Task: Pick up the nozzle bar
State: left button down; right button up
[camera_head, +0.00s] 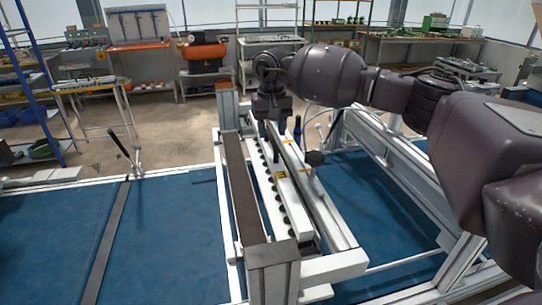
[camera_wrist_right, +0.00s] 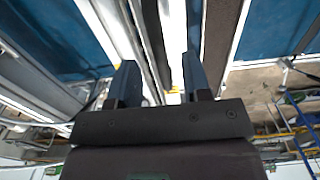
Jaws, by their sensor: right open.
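The nozzle bar (camera_head: 281,193) is a long white bar with a row of black round nozzles along its left side and small yellow marks. It lies lengthwise in the seeder frame in the head view. My right gripper (camera_head: 272,118) points down over the far end of the bar. In the right wrist view my right gripper (camera_wrist_right: 161,82) is open, with its two dark fingers apart. A pale strip of the bar (camera_wrist_right: 178,38) runs between the fingers. Whether they touch it cannot be told. My left gripper is out of view.
A dark belt strip (camera_head: 242,190) runs left of the bar, with an upright post (camera_head: 227,106) at its far end. A black knob (camera_head: 315,158) on a rod stands to the right. Blue surfaces (camera_head: 180,230) lie on both sides. Shelves and benches stand behind.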

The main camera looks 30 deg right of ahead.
aim_at(271, 136)
jog(key=f, duration=0.5)
jog(key=shift+w+p, duration=0.2)
jog(key=shift+p, duration=0.2)
jog(key=c, duration=0.5)
jog(key=shift+r, duration=0.1)
jog(key=shift+c, duration=0.8)
